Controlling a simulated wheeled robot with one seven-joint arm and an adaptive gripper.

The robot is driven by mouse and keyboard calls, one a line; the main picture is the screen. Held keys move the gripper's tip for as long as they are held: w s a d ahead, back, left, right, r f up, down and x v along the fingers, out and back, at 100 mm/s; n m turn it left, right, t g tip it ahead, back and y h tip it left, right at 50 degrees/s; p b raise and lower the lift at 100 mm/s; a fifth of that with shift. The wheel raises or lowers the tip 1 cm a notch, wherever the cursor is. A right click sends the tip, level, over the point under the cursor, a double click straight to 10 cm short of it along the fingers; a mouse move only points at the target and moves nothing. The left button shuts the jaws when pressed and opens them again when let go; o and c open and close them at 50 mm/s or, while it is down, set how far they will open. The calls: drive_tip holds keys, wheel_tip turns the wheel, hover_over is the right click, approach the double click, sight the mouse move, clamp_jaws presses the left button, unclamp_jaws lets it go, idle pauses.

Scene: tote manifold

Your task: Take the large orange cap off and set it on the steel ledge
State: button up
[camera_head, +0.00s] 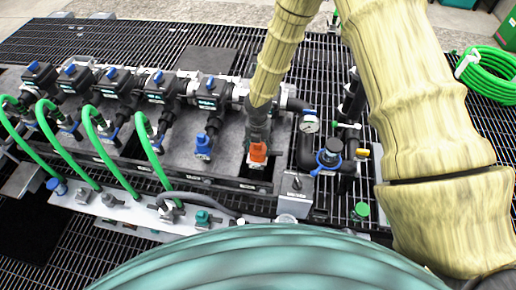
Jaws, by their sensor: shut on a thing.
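The orange cap (258,154) shows near the middle of the head view, at the right end of the row of valves. My gripper (257,141) comes down from above and is shut on the cap. My fingers cover its upper part, and I cannot tell whether the cap is still on its fitting or apart from it. A pale steel ledge (119,212) runs along the front of the manifold, below and to the left of the cap.
Black valves with blue handles (207,103) and green hoses (60,146) stand to the left. A blue cap (203,146) is left of my gripper. A gauge (310,124) and a blue-ringed black fitting (329,157) stand close on the right. A grey box (296,192) is in front.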

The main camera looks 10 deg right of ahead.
drive_tip(key=shift+r, duration=0.15)
drive_tip(key=shift+r+b, duration=1.3)
drive_tip(key=shift+r, duration=3.55)
